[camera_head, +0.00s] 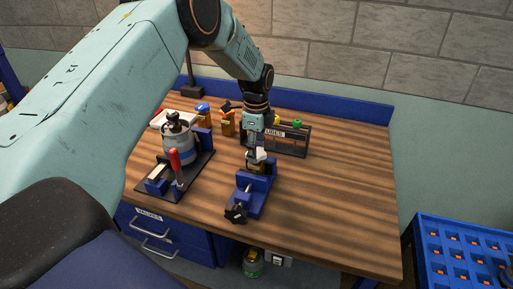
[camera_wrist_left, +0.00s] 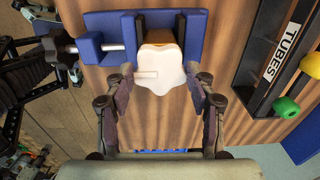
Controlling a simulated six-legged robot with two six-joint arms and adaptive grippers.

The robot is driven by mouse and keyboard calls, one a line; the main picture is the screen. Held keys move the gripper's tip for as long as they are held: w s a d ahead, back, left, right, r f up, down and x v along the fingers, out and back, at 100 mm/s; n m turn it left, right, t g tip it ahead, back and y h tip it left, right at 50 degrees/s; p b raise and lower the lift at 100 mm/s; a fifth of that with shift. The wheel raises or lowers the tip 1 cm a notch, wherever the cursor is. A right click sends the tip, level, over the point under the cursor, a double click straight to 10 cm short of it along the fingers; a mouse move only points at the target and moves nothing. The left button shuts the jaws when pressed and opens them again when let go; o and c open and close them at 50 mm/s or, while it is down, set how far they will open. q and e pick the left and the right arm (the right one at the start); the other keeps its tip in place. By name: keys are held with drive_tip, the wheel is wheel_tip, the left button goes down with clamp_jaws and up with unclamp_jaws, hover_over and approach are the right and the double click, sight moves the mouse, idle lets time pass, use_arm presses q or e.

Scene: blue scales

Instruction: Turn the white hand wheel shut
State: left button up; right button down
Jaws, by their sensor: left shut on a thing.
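The white hand wheel (camera_wrist_left: 160,73) has a lobed rim and sits on a brass-coloured body (camera_wrist_left: 160,38) clamped in a blue vise (camera_head: 249,195). In the head view the wheel (camera_head: 257,155) is partly hidden under my left gripper (camera_head: 255,150), which points down at it from above. My right gripper is not clearly seen in the head view; dark mechanical parts at the left of the wrist view cannot be identified.
A dark rack labelled TUBES (camera_head: 290,140) with yellow and green caps stands just behind the vise. A grey canister (camera_head: 178,142) and a red-handled clamp (camera_head: 175,160) are on a dark plate to the left. The wooden table (camera_head: 340,200) is clear at the right.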

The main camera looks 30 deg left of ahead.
use_arm(q)
drive_tip(key=shift+s+f, duration=0.25)
drive_tip(key=o, duration=1.2)
drive_tip(key=shift+w+a, duration=0.1)
drive_tip(key=shift+w, duration=0.1)
drive_tip(key=shift+c, duration=0.2)
drive_tip(key=shift+r, duration=0.1)
drive_tip(key=shift+r, duration=0.15)
drive_tip(key=shift+r, duration=0.2)
wheel_tip(320, 180, up, 11)
drive_tip(key=shift+r, duration=0.2)
